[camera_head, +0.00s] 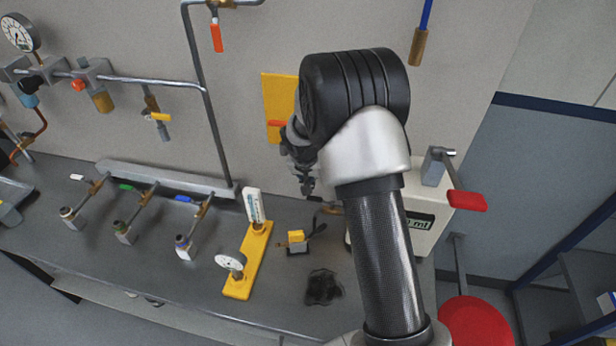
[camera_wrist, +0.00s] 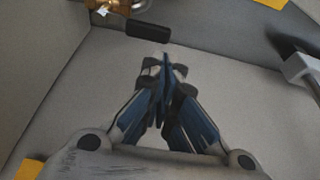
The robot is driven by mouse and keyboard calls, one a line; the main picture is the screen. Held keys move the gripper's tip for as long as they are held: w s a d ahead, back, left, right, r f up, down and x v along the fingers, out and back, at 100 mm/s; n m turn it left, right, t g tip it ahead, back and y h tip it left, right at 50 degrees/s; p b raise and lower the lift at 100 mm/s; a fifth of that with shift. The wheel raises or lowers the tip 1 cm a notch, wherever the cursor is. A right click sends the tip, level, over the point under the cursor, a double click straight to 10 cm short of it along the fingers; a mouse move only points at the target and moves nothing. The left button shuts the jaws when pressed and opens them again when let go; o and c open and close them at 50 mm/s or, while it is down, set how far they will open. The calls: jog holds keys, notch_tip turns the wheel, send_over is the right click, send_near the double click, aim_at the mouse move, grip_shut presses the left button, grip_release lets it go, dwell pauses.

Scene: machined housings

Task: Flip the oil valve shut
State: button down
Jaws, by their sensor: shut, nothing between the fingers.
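No label I can read marks which valve is the oil one. In the wrist view a brass valve (camera_wrist: 122,5) with a black lever handle (camera_wrist: 148,32) lies just beyond my gripper (camera_wrist: 163,62). The fingers are shut with nothing between them, and a small gap seems to separate the tips from the handle. In the head view my gripper (camera_head: 307,188) points down above the back of the bench, left of the white box. A dark brass-coloured fitting (camera_head: 331,207) there is partly hidden by my arm. I cannot tell if it is the same valve.
The white box (camera_head: 428,200) with a display stands right of my gripper; a red lever (camera_head: 467,200) juts beside it. Valves with white, green and blue handles (camera_head: 190,200) stand left.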

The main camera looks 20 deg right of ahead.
jog(key=x, duration=0.2)
jog(key=shift+w+f, duration=0.1)
jog(key=shift+f, duration=0.15)
